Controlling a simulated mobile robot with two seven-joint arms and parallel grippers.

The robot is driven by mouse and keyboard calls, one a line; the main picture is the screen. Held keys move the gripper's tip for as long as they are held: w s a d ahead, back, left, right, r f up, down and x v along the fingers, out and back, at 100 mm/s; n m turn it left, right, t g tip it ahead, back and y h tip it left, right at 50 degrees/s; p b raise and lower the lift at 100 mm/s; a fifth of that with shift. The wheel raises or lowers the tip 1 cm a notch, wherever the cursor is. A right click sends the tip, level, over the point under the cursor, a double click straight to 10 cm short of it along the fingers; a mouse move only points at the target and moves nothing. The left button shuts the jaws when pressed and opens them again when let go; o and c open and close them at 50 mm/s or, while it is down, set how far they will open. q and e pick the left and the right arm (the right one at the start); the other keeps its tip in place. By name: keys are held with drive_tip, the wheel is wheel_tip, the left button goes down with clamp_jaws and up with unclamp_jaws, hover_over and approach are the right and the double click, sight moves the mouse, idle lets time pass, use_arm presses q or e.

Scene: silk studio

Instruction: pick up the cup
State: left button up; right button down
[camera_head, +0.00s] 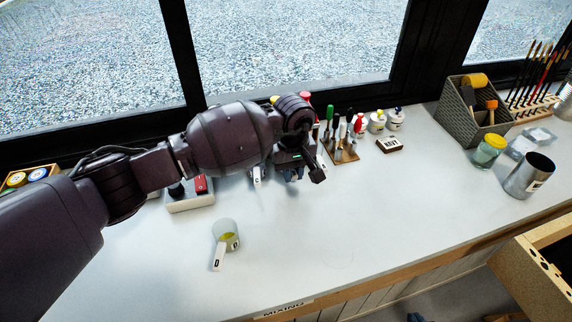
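A small pale translucent cup (225,230) with yellow content stands on the white worktop, left of the middle. A white-handled tool or tag (218,256) lies against its near side. My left gripper (300,172) is over the back middle of the worktop, up and to the right of this cup and apart from it. Its fingers are dark and small, and whether they are open is unclear. A larger grey metal cup (524,178) stands at the far right. My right gripper is not in view.
A wooden rack of tools (341,153), small paint pots (377,122) and a dark label block (390,144) stand near the window. A glass jar (489,151) and a grey organizer (463,112) are at the right. The middle front of the worktop (360,225) is clear.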

use_arm(q)
clamp_jaws()
drive_tip(key=shift+r, duration=0.1)
